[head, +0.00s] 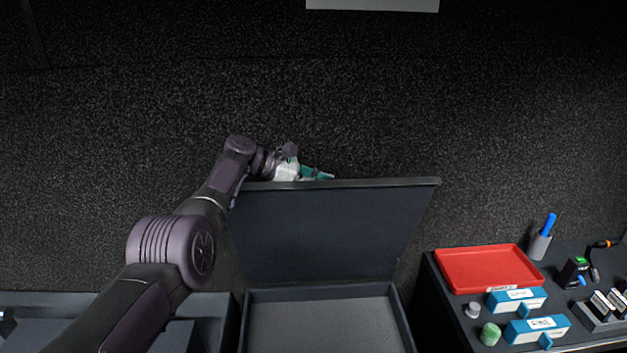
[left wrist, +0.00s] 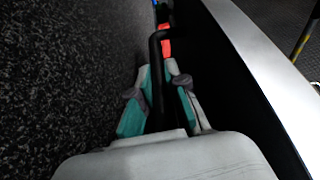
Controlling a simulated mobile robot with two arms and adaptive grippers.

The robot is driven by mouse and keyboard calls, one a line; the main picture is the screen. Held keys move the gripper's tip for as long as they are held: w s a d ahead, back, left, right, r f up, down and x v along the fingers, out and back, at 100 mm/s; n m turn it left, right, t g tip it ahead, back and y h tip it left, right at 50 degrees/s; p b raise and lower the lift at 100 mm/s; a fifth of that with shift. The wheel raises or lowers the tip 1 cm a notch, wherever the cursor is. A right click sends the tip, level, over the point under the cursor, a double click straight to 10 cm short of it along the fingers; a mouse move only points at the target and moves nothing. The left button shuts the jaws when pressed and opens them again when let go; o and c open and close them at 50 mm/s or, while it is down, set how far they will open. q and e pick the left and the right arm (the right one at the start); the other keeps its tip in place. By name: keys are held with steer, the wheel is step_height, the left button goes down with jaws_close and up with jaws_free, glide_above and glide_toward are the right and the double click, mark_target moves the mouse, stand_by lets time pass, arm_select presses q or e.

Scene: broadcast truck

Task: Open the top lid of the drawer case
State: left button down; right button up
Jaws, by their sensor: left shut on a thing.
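The drawer case (head: 320,322) stands at the bottom centre of the head view, its shallow grey top compartment exposed. Its dark top lid (head: 325,232) is raised, nearly upright, hinged side down near the compartment's back edge. My left gripper (head: 318,175) is behind the lid's upper edge, partly hidden by it. My right gripper is not seen.
A dark speckled wall (head: 480,120) is close behind the lid and gripper. To the right, a counter holds a red tray (head: 487,268), blue-white boxes (head: 537,328), a green roll (head: 490,334) and a pen cup (head: 540,243). The compartment looks empty.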

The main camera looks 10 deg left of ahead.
arm_select(q)
steer(key=shift+a+f, duration=0.1)
steer(key=shift+f, duration=0.1)
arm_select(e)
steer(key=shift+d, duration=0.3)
arm_select(q)
steer(key=c, duration=1.2)
jaws_free()
steer(key=shift+w+r, duration=0.1)
steer(key=shift+r, duration=0.05)
steer(key=v, duration=1.2)
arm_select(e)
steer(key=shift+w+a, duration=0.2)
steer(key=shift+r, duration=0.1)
